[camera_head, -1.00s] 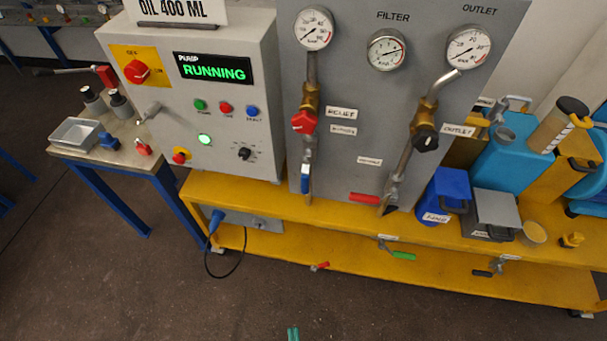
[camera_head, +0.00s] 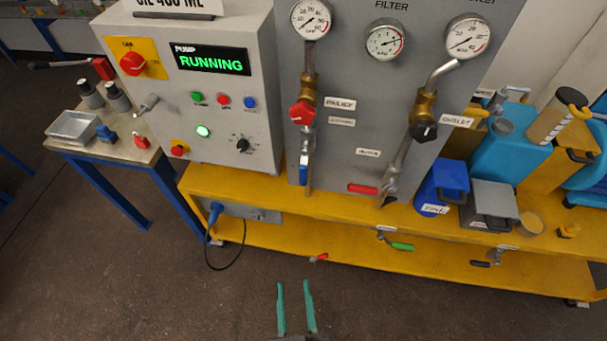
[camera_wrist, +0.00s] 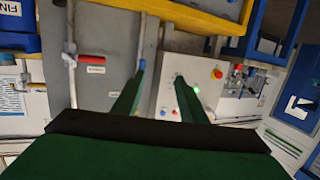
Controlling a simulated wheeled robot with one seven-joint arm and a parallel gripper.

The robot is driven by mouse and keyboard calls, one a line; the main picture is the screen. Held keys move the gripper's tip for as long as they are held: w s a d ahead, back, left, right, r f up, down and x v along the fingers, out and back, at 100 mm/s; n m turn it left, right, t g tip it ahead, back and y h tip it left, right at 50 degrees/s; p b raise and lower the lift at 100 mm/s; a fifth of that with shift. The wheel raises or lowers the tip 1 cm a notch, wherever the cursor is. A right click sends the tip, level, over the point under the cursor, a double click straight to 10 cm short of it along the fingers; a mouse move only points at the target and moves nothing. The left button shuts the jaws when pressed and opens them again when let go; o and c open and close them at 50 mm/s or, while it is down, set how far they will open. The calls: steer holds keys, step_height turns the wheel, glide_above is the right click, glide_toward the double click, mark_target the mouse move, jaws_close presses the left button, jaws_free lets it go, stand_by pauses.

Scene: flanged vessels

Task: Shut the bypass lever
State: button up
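A blue-handled lever (camera_head: 303,172) hangs straight down along the left pipe of the grey panel (camera_head: 340,80), below the red relief knob (camera_head: 302,113). A red-handled lever (camera_head: 362,189) lies crosswise at the foot of the right pipe. The small labels beside them are too blurred to tell which reads bypass. In the wrist view the red lever (camera_wrist: 92,58) is left of my fingers, and the blue lever (camera_wrist: 142,65) is near the left fingertip. My gripper (camera_head: 293,284) is open and empty, in front of the bench and apart from the levers; its fingers show in the wrist view (camera_wrist: 160,76).
A yellow bench (camera_head: 250,192) carries the panel, the pump control box (camera_head: 215,110) reading RUNNING, and blue and grey containers. More levers, red (camera_head: 319,257), green (camera_head: 402,246) and black (camera_head: 481,263), stick out at the lower shelf. The floor in front is clear.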

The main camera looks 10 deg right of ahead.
steer(key=w+d+t, duration=0.1)
steer(key=w+d, duration=0.2)
steer(key=w, duration=0.8)
steer(key=m+h, duration=0.1)
steer(key=h, duration=0.1)
glide_toward(303, 179)
steer(key=shift+t, duration=0.3)
steer(key=w, duration=0.3)
steer(key=w+d, duration=0.1)
steer(key=w, duration=0.3)
steer(key=w+d, duration=0.1)
steer(key=w, duration=0.3)
steer(key=shift+f, duration=0.3)
jaws_close()
steer(key=shift+w+a, duration=0.1)
steer(key=shift+a, duration=0.05)
